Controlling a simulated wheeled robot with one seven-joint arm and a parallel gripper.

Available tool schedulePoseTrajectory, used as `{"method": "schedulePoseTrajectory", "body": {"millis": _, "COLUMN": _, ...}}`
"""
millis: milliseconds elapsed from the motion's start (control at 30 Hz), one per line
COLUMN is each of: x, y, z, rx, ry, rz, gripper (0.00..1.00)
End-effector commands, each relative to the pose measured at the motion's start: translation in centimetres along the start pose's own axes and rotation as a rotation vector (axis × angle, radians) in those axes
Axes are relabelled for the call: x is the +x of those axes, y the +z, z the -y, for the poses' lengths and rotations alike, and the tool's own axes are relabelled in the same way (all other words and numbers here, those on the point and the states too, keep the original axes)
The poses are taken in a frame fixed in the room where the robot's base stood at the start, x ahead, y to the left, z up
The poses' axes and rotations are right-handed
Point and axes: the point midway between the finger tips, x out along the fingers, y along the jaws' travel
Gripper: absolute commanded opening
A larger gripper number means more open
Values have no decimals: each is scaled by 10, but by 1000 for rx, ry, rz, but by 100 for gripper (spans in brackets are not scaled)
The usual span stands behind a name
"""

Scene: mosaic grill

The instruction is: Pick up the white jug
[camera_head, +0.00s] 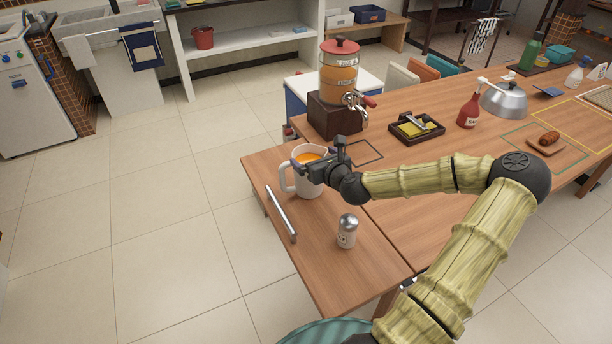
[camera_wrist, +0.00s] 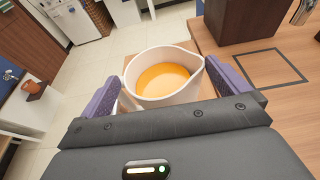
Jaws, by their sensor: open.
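The white jug (camera_head: 308,186) stands upright on the left end of the wooden table, with orange liquid inside and its handle on the left. My gripper (camera_head: 318,163) is at the jug's upper part, reaching in from the right. In the wrist view the jug (camera_wrist: 183,101) sits between the two purple fingers of my gripper (camera_wrist: 180,88), one on each side. The fingers are open, and a gap shows beside the jug's rim. The jug's lower part is hidden in the wrist view by the gripper body.
A drink dispenser (camera_head: 338,85) with a tap stands behind the jug. A metal bar handle (camera_head: 281,214) runs along the table's left edge. A shaker (camera_head: 347,231) stands in front of the jug. A black tray (camera_head: 417,127) lies farther right. Table between shaker and tray is mostly clear.

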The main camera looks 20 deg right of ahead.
Motion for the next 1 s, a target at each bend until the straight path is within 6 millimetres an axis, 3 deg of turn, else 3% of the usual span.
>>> {"method": "schedulePoseTrajectory", "body": {"millis": 200, "x": 33, "y": -2, "z": -4, "rx": -1, "ry": 4, "rz": 0, "gripper": 100}}
{"method": "schedulePoseTrajectory", "body": {"millis": 300, "x": 39, "y": -2, "z": -4, "rx": -1, "ry": 4, "rz": 0, "gripper": 100}}
{"method": "schedulePoseTrajectory", "body": {"millis": 833, "x": 40, "y": -2, "z": -6, "rx": -3, "ry": 7, "rz": 0, "gripper": 100}}
{"method": "schedulePoseTrajectory", "body": {"millis": 1000, "x": 40, "y": -2, "z": -3, "rx": -1, "ry": 3, "rz": 0, "gripper": 67}}
